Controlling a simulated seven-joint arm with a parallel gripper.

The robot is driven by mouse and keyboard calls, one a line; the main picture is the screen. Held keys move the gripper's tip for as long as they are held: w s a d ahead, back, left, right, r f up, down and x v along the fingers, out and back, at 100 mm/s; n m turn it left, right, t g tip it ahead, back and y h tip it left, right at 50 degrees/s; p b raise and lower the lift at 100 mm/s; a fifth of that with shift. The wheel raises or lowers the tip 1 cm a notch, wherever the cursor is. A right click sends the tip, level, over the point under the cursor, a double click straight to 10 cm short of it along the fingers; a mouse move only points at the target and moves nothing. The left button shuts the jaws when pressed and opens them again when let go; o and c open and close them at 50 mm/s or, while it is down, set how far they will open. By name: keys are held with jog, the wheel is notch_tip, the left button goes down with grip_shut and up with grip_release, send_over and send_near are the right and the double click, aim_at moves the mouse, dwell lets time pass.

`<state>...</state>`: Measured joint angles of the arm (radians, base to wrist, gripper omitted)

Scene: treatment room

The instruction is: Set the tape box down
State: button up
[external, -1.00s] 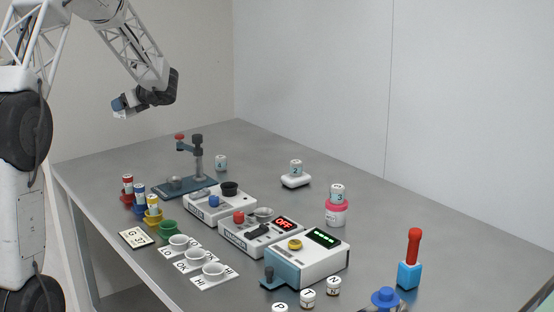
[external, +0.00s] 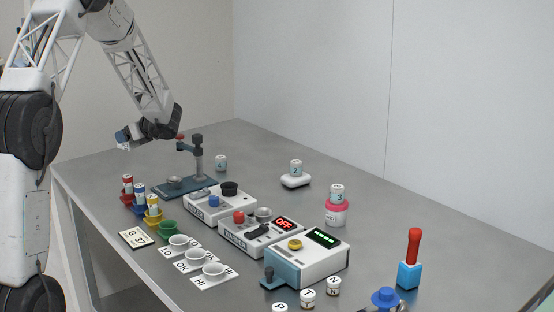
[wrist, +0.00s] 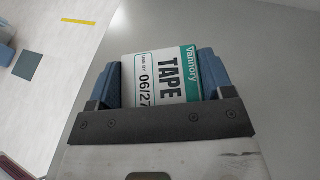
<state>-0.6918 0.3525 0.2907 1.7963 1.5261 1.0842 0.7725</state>
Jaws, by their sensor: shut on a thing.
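The tape box (wrist: 168,82) is white with a green band, the word TAPE and a date. My gripper (wrist: 160,76) is shut on it, with a blue finger on each side. In the external view my gripper (external: 124,138) is in the air near the far left edge of the grey table (external: 250,150), left of the blue-based stand. The box is small there and partly hidden by the fingers. In the wrist view the table surface lies beyond and to the right of the box.
The blue-based stand (external: 184,187) with an upright post is nearest my gripper. Coloured cups with vials (external: 140,203), white devices (external: 262,236) and small white cups (external: 196,257) fill the front left. The back strip is mostly clear.

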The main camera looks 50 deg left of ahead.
jog(key=shift+f, duration=3.1)
jog(key=shift+f, duration=0.1)
jog(key=shift+f, duration=1.75)
jog(key=shift+f, duration=0.15)
jog(key=o, duration=1)
